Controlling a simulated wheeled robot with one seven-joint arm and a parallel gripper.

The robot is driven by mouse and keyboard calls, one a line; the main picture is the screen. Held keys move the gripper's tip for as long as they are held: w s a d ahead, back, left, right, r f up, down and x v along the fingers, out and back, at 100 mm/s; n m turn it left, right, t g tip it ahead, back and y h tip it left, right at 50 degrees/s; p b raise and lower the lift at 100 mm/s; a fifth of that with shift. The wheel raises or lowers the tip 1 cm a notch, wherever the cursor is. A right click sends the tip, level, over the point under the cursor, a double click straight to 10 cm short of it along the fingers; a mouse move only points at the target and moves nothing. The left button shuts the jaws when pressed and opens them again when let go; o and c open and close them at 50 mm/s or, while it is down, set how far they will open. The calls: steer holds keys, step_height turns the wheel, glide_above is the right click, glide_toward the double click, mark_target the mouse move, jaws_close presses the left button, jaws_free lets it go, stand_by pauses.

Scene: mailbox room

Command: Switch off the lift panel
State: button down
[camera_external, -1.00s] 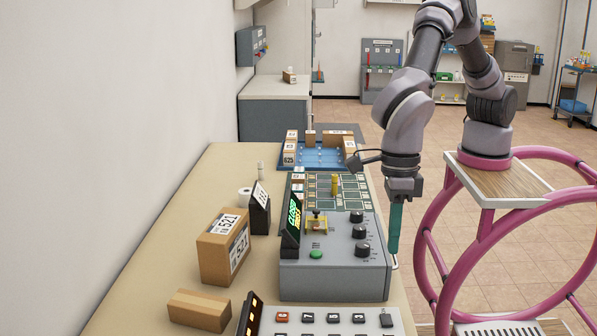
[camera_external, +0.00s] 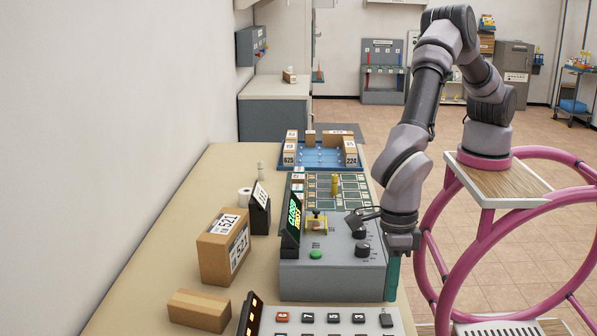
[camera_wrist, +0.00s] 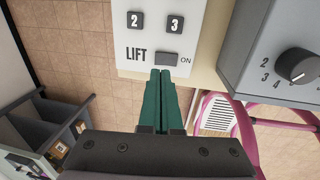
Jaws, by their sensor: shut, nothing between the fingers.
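The lift panel (camera_wrist: 150,20) is a white panel marked LIFT at the top of the wrist view, with buttons 2 and 3. Its dark rectangular switch (camera_wrist: 167,58) has the word ON beside it; which way it is set I cannot tell. In the external view the panel (camera_external: 300,329) lies at the bottom edge, partly cut off, with a dark switch (camera_external: 386,320) at its right end. My gripper (camera_wrist: 160,73) has its green fingers shut and empty, tips just below the switch in the wrist view. In the external view my gripper (camera_external: 391,297) hangs beside the grey console's right side.
The grey console (camera_external: 330,280) with black knobs stands just behind the panel; one knob (camera_wrist: 297,66) shows at the right of the wrist view. A small display (camera_external: 250,315) stands on the panel's left. Cartons (camera_external: 222,245) stand further left.

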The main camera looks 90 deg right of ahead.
mark_target(387, 317)
steer(key=shift+a+f, duration=0.15)
steer(key=shift+f, duration=1.1)
steer(key=shift+a+f, duration=0.15)
steer(key=shift+f, duration=1.1)
steer(key=shift+f, duration=0.35)
steer(key=shift+d, duration=0.8)
